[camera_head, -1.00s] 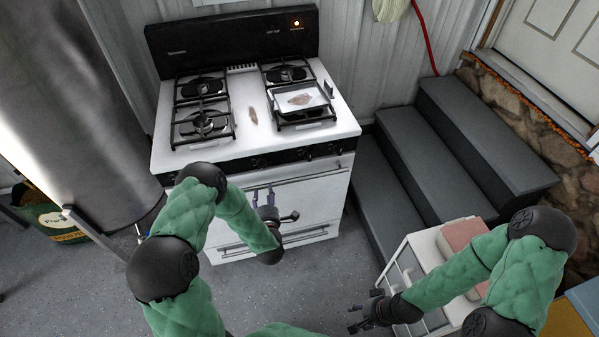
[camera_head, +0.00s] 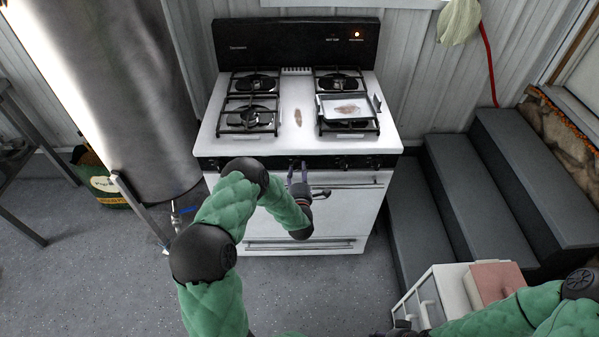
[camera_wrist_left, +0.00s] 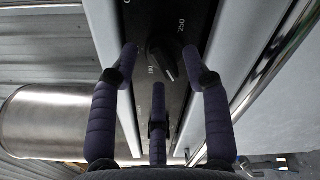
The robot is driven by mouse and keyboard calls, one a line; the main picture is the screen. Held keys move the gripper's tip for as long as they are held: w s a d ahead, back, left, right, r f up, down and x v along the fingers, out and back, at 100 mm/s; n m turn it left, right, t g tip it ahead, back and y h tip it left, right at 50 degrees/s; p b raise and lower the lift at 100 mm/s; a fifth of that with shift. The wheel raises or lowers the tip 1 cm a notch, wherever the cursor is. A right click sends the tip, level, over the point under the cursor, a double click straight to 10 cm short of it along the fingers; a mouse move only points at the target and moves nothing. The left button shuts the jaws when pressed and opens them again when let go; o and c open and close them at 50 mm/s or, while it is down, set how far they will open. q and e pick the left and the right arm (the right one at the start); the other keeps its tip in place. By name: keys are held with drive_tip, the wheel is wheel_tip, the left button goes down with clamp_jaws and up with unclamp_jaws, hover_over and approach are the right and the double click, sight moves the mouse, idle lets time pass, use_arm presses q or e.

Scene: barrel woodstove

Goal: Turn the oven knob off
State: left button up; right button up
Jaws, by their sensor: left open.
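The white stove (camera_head: 345,215) stands ahead with a dark control strip along its front. In the left wrist view the black oven knob (camera_wrist_left: 165,62) sits on that strip, with numbers such as 250 printed around it. My left gripper (camera_head: 298,172) is open at the strip. In the left wrist view its purple fingers (camera_wrist_left: 160,68) stand on both sides of the knob, with a third finger below it. I cannot tell whether any finger touches the knob. An orange light (camera_head: 357,34) glows on the back panel. My right gripper (camera_head: 402,328) is mostly cut off at the bottom edge.
Grey steps (camera_head: 475,185) rise to the right, and a white drawer cabinet (camera_head: 445,295) stands at lower right. A large metal cylinder (camera_head: 115,90) stands left. The floor before the stove is clear.

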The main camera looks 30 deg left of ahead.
use_arm(q)
drive_tip(key=shift+w+a, duration=0.25)
drive_tip(key=shift+w, duration=0.15)
clamp_jaws()
